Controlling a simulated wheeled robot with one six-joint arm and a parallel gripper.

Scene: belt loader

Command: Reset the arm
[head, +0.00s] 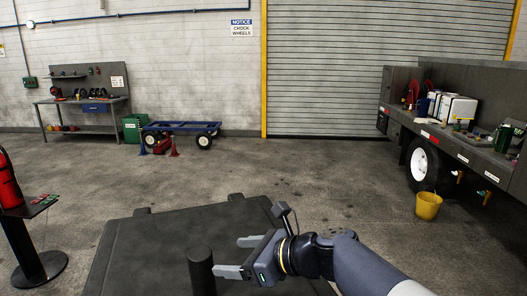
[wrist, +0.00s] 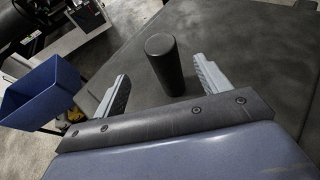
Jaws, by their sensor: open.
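My gripper (head: 232,257) is over the dark flat deck of my base in the head view, at the end of my bent blue-grey arm. Its two grey fingers are apart and nothing is between them that I can see held. In the wrist view my gripper (wrist: 160,88) shows both ridged fingers spread wide. A dark upright post of mine appears between and beyond the fingertips there, and it cannot be told whether it touches them. In the head view that post stands left of the fingers.
A truck bed (head: 460,150) with several items stands at right, a yellow bucket (head: 428,206) below it. A blue cart (head: 182,127) and workbench (head: 85,100) are at the back left. A red extinguisher (head: 8,185) is near left. A blue bin (wrist: 42,92) shows in the wrist view. Mid-floor is clear.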

